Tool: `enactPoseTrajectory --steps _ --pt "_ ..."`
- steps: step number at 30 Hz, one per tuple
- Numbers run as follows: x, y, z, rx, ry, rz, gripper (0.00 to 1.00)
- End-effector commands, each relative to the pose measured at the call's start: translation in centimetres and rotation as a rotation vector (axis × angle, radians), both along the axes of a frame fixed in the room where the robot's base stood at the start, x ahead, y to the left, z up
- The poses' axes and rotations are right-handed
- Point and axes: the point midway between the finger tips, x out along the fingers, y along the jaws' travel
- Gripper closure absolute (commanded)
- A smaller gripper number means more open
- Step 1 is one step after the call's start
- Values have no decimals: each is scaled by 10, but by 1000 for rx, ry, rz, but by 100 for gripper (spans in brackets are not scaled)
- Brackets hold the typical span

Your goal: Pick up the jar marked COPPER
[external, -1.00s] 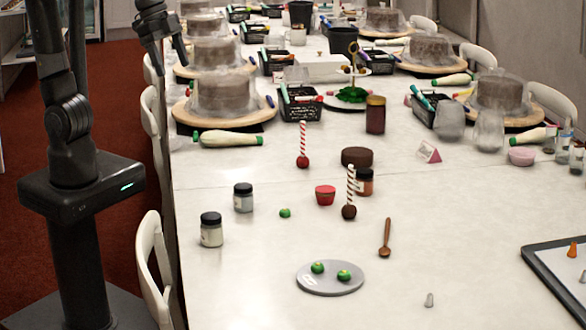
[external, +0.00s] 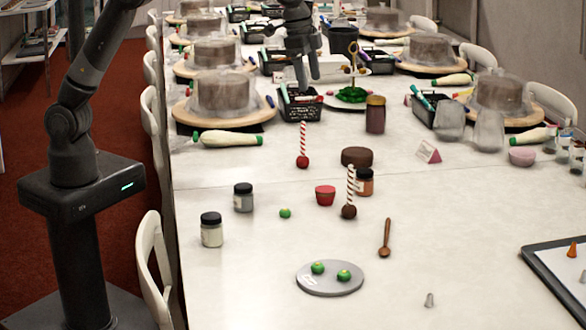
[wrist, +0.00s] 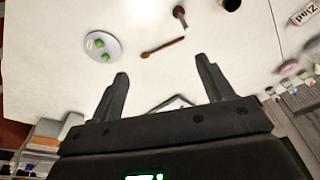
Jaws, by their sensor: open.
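Three small dark-lidded jars stand upright on the white table in the external view. One holds orange-brown contents (external: 365,186) and is partly hidden by a striped stick. A grey-blue jar (external: 243,200) and a pale jar (external: 211,235) stand at left. The lettering is too small to read, so I cannot confirm which is marked COPPER; the orange-brown one looks copper-coloured. My gripper (external: 304,78) is open and empty, above the table farther back, well apart from the jars. Its spread fingers also show in the wrist view (wrist: 163,80), with no jar between them.
The striped stick with a brown ball (external: 349,211) stands in front of the orange-brown jar. A brown round tin (external: 356,157) and a red cup (external: 325,195) are close by. A grey plate (external: 315,287) and a wooden spoon (external: 386,238) lie nearer the front.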

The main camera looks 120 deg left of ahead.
Motion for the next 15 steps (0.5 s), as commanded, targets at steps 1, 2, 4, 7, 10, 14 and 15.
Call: enactPoseTrajectory --steps 1,2,4,7,10,14,15 --pt "8 16 -12 -4 12 12 27" --pt "12 24 -18 -7 18 17 27" --pt "21 43 -33 -11 31 30 27" --pt "31 71 -55 -19 50 46 27" --pt "39 98 -79 -28 68 63 27" --pt "44 133 -114 -41 92 86 27" --pt "45 143 -125 -45 99 93 27"
